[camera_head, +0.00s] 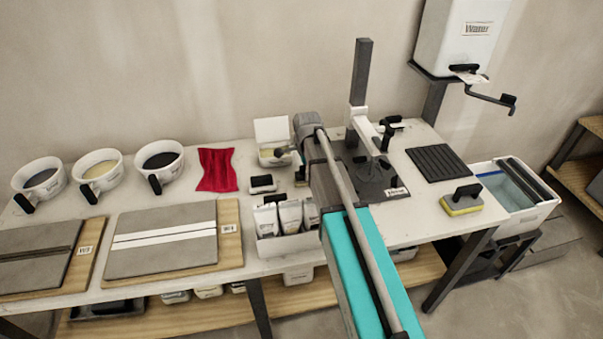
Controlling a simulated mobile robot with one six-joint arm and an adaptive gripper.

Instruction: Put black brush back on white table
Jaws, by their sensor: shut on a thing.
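The white table (262,218) runs along the wall. My arm reaches over it from the bottom right. My gripper (290,154) is above the table beside an open white box (272,130), partly hidden by my own wrist. It is shut on a small dark thing whose shape is too small and covered to make out; I cannot tell for sure that it is the black brush. A small block with a black top and pale underside (262,183) lies on the table just left of and below my gripper.
Bags in a white tray (288,243) stand below my gripper. A red cloth (217,169), three bowls and tile boards (160,240) are left. A grey post stand (361,70), black ribbed mat (443,162), yellow sponge float (462,201) and water tub (520,195) are right.

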